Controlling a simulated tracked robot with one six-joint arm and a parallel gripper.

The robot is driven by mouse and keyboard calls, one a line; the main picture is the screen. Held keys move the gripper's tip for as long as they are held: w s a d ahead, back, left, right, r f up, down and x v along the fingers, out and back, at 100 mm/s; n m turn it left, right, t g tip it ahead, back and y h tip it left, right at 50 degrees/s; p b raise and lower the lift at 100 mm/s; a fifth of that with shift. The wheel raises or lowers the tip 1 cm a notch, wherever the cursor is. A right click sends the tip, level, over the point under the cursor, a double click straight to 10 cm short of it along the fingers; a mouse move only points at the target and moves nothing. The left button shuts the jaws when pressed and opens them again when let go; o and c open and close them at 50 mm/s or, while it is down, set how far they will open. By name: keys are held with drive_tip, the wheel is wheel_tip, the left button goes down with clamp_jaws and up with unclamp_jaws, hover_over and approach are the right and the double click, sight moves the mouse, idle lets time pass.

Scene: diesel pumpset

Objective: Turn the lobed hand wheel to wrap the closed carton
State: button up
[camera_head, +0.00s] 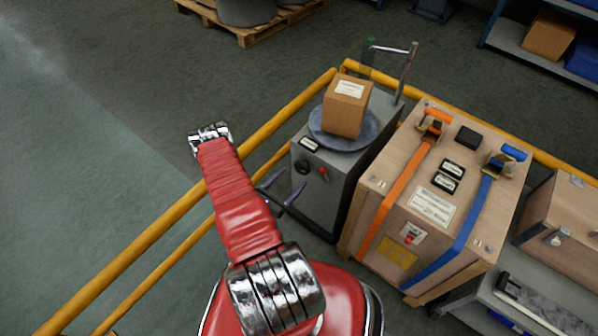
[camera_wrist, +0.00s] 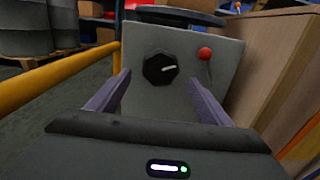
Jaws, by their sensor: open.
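The lobed hand wheel (camera_wrist: 160,69) is a black knob with a white mark on the grey front panel of the wrapping machine (camera_head: 323,195). It also shows in the head view (camera_head: 302,167). The carton (camera_head: 345,106) is a closed brown box with a white label, standing on the round turntable (camera_head: 316,128) on top of the machine. My gripper (camera_wrist: 152,82) is open and empty. Its two purple fingers point toward the panel, one on each side of the knob in the picture, apart from it. In the head view, my gripper (camera_head: 283,195) is in front of the machine.
A red-balled lever (camera_wrist: 205,54) sits right of the knob. Yellow rails (camera_head: 170,220) run left of and behind the machine. A large wooden crate (camera_head: 430,190) with orange and blue straps stands close on the right. Open floor lies beyond the left rail.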

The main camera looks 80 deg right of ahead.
sight(299, 170)
drive_tip(key=shift+x, duration=2.8)
drive_tip(key=c, duration=1)
drive_tip(key=shift+m, duration=0.4)
drive_tip(key=m, duration=0.6)
drive_tip(key=shift+w, duration=0.15)
drive_tip(key=m, duration=0.6)
drive_tip(key=shift+r, duration=0.1)
